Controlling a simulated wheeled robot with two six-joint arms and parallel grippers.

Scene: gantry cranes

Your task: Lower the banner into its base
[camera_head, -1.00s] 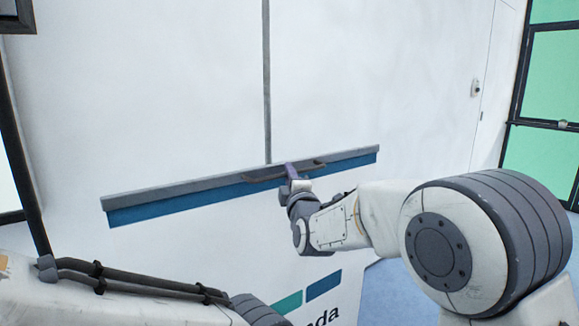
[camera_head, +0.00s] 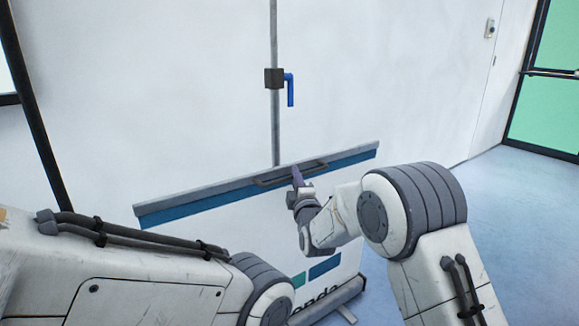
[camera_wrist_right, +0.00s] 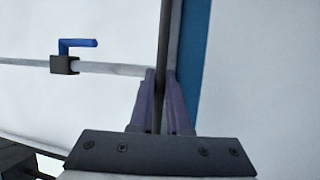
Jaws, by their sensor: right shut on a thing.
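The banner (camera_head: 240,240) is a white sheet with a blue band along its top and coloured blocks with dark lettering low down. Its grey top bar (camera_head: 190,196) slopes up to the right. A dark handle (camera_head: 272,181) sits on the bar. My right gripper (camera_head: 297,176) is shut on this handle; its purple fingers (camera_wrist_right: 162,85) pinch a dark bar in the wrist view. A grey pole (camera_head: 275,130) rises behind the banner, with a dark clamp (camera_head: 274,79) and blue lever (camera_head: 290,90) above the bar. The base (camera_head: 340,298) shows partly at the banner's lower right. My left gripper is out of view.
A white wall (camera_head: 400,80) stands behind the banner. Blue floor (camera_head: 520,220) lies open to the right, before a dark-framed green window (camera_head: 550,100). My left arm covers the banner's lower left.

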